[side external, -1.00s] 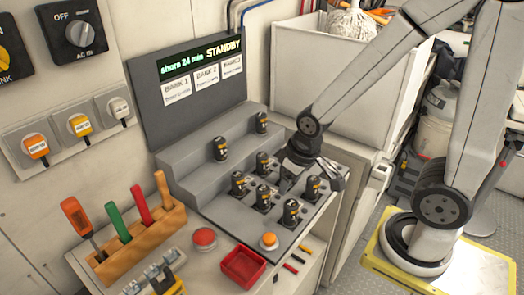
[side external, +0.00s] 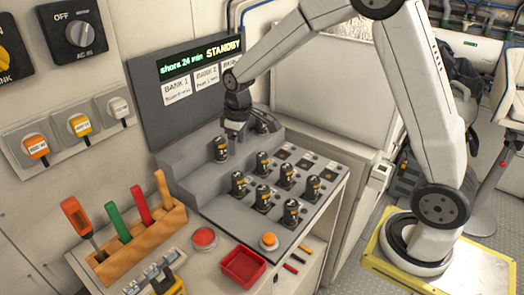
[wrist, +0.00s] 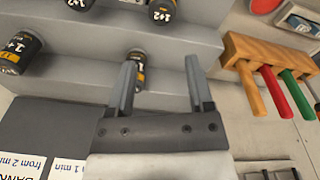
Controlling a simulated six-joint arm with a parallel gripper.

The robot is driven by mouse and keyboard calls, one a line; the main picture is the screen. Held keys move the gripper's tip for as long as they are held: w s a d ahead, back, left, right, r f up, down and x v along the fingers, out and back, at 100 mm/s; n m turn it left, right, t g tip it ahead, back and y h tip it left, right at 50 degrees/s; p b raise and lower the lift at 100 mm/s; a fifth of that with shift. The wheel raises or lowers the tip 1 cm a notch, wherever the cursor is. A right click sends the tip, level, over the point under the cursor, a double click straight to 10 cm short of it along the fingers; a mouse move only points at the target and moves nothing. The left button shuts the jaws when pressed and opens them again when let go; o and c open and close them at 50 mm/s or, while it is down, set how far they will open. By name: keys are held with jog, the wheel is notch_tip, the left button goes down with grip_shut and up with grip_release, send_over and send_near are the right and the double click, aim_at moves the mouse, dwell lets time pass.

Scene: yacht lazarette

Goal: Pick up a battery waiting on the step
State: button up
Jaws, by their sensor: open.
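A black battery with an orange-and-white label (side external: 220,149) stands upright on the grey step (side external: 185,158). In the wrist view it (wrist: 138,72) shows beyond my left finger, partly hidden by it. My gripper (side external: 237,134) is above the step, just right of and close to this battery. In the wrist view my gripper (wrist: 160,62) is open, with nothing held between its fingers. A second battery (wrist: 20,50) stands on the step at the left of the wrist view; my gripper largely hides it in the side view.
Several batteries (side external: 290,211) stand in the lower panel, with empty sockets (side external: 306,163) along its back right. A display board (side external: 185,95) reading STANDBY rises behind the step. A wooden tool rack (side external: 140,238), red button (side external: 204,238) and red tray (side external: 243,264) are in front.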

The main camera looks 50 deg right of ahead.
aim_at(220, 149)
jog(key=w+n, duration=0.1)
jog(key=w, duration=0.2)
jog(key=w+d+n, duration=0.1)
jog(key=w, duration=0.2)
jog(key=w+d+f+g, duration=0.1)
jog(key=w, duration=0.3)
jog(key=shift+d+n, duration=0.25)
jog(key=shift+n, duration=0.15)
jog(key=shift+s+d+f, duration=0.1)
jog(key=shift+f, duration=1.85)
jog(key=shift+s+d+f, duration=0.1)
jog(key=shift+f, duration=1.8)
jog(key=shift+w, duration=0.1)
grip_shut()
